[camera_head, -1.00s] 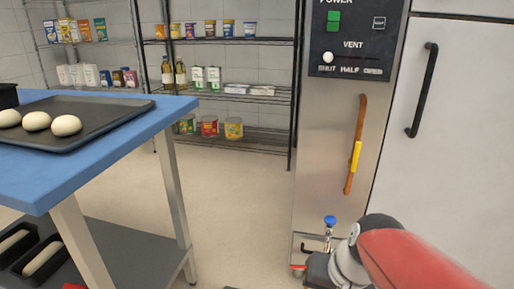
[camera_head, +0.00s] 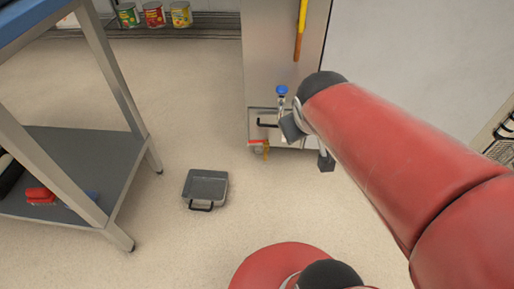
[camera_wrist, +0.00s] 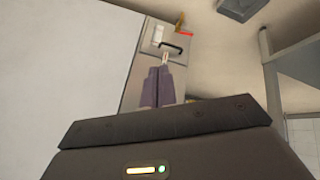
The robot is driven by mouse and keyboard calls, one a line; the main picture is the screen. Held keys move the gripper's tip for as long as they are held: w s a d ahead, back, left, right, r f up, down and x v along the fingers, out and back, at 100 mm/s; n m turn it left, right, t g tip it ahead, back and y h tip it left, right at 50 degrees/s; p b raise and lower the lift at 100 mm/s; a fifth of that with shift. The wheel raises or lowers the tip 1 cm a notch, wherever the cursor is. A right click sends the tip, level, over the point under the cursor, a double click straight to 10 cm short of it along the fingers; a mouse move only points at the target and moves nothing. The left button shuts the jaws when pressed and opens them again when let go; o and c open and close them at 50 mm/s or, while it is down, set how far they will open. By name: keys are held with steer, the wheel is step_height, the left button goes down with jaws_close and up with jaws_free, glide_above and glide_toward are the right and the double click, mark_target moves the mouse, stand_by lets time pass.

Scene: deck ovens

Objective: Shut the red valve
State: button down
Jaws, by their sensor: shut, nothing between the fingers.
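The red valve shows as a small red lever (camera_head: 257,142) low on the front of the steel oven column, just above a short yellow-brown pipe. In the wrist view the red lever (camera_wrist: 186,34) lies beyond my fingertips, up and to the right. My gripper (camera_wrist: 162,68) is shut and empty, and its fingers point toward the recess that holds a black handle (camera_wrist: 171,46). In the head view my red arm reaches to this recess, and my wrist partly hides its right side. I cannot tell whether my fingertips touch anything.
A blue knob (camera_head: 281,90) stands above the recess. A grey case (camera_head: 206,188) with a black handle lies on the floor. A blue-topped table with a lower shelf (camera_head: 75,150) stands left. A white oven door (camera_head: 420,60) is right. Floor between table and column is mostly clear.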

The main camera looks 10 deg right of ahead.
steer(key=w+d+f+n+t+y, duration=0.1)
steer(key=w+d+f+n, duration=0.35)
steer(key=w+f, duration=0.4)
steer(key=w+d+f+n+t, duration=0.1)
steer(key=w+d+f+n, duration=0.35)
steer(key=w, duration=0.65)
steer(key=n+t+y, duration=0.1)
steer(key=n+y, duration=0.9)
glide_toward(251, 142)
steer(key=shift+b+x, duration=0.85)
steer(key=shift+x, duration=2)
steer(key=shift+f, duration=0.15)
steer(key=shift+f, duration=0.1)
